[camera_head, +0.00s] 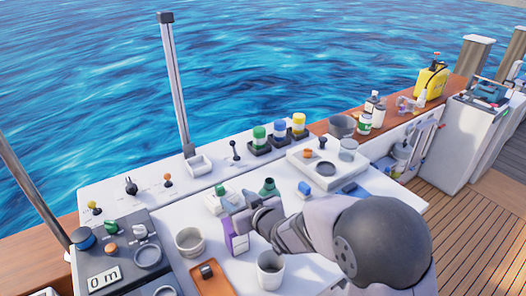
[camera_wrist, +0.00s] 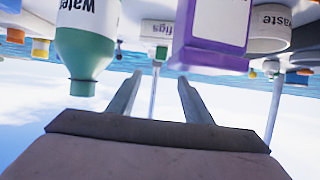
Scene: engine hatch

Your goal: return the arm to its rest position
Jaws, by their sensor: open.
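My gripper (camera_head: 240,205) reaches in over the white worktop from the right, held above it. In the wrist view its two fingers (camera_wrist: 155,95) are apart with nothing between them. The wrist picture is upside down, with sky low in it. A purple-and-white box (camera_head: 237,240) stands just below the gripper in the head view; a purple box also shows in the wrist view (camera_wrist: 212,35). A white bottle with a green end (camera_wrist: 85,45), lettered "Water", is to the left of the fingers there. Whether the fingers touch anything beneath is hidden in the head view.
Two pale cups (camera_head: 190,242) (camera_head: 270,270) and an orange-brown tray (camera_head: 211,280) are near the front. A control panel (camera_head: 115,250) is at left. A tall post (camera_head: 175,85) rises behind. Several coloured-lid jars (camera_head: 279,130) line the back. Open air lies above the worktop.

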